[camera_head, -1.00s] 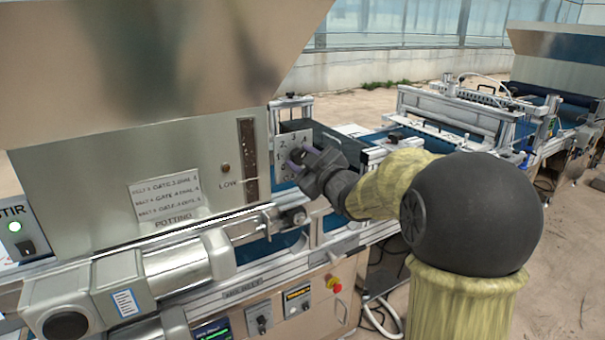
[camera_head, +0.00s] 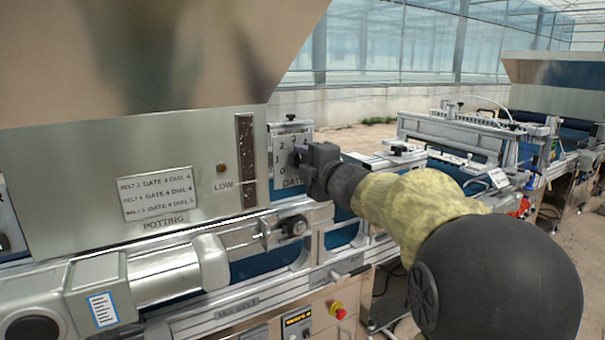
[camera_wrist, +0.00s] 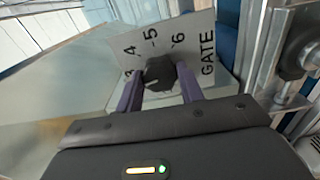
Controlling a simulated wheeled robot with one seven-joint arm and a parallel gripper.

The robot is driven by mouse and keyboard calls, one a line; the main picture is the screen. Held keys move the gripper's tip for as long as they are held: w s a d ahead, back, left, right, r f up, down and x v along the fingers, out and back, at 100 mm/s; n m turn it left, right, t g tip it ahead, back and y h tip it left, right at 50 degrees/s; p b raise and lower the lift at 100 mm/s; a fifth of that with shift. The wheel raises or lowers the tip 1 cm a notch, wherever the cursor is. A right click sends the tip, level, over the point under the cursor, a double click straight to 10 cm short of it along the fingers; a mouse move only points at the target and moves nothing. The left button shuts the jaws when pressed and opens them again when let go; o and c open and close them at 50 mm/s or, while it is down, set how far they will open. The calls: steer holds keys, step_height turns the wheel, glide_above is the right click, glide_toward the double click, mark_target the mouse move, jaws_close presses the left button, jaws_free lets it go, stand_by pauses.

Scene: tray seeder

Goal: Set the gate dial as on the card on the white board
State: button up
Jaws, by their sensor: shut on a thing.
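The gate dial (camera_wrist: 160,72) is a black round knob on a pale plate marked GATE (camera_wrist: 207,48), with 4, 5 and 6 readable around it in the wrist view. A light mark shows on the knob, but I cannot tell which number it points to. My gripper (camera_wrist: 159,80) is shut on the dial, one purple finger on each side. In the head view my gripper (camera_head: 304,155) covers the knob and the right part of the gate plate (camera_head: 281,139). A white card (camera_head: 157,193) with several lines naming belt, gate and dial is on the metal hopper front; its numbers are small.
A metal bracket with a round knob (camera_head: 293,226) sits just below the gate plate. A dark level window (camera_head: 246,160) marked LOW is to its left. A red emergency button (camera_head: 338,311) is lower down. Conveyor machinery (camera_head: 450,132) stands to the right.

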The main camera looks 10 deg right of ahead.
steer(key=n+b, duration=0.1)
steer(key=n, duration=0.1)
steer(key=n+b, duration=0.1)
steer(key=shift+f+n+b, duration=0.3)
steer(key=shift+n, duration=0.1)
steer(key=shift+r+n+b, duration=0.1)
steer(key=shift+n+b, duration=0.8)
steer(key=shift+n, duration=0.7)
steer(key=o, duration=1)
steer(key=shift+r, duration=0.1)
steer(key=p+v, duration=0.1)
steer(key=v, duration=1.6)
steer(key=shift+s, duration=0.2)
